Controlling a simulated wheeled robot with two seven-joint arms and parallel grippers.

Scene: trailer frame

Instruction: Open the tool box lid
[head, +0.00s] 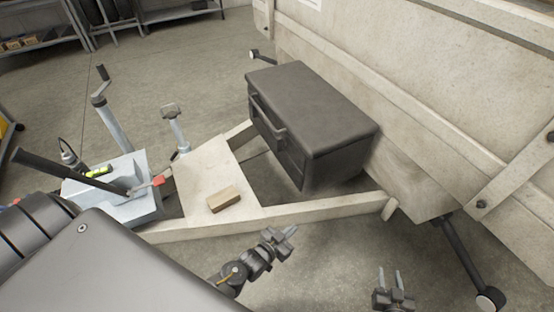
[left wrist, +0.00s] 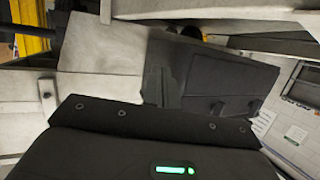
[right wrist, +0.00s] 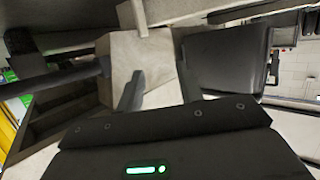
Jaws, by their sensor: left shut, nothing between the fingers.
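The tool box (head: 318,112) is a dark grey chest on the trailer frame, against the trailer's side wall. Its lid (head: 310,98) lies flat and closed. A bar handle (head: 268,122) runs along the side facing left. The box also shows in the left wrist view (left wrist: 225,85) and the right wrist view (right wrist: 225,62). My left gripper (head: 288,233) is shut and empty, in front of the box and below it in the picture, not touching it. My right gripper (head: 390,272) is further right and lower, apart from the box; its two fingers look spread, with nothing between them.
The pale frame beam (head: 310,212) runs between my grippers and the box. A wooden block (head: 224,200) lies on the frame plate (head: 207,170). The hitch with a lever (head: 110,187) and a crank jack (head: 105,110) stand at left. The trailer wall (head: 420,90) borders the box's right.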

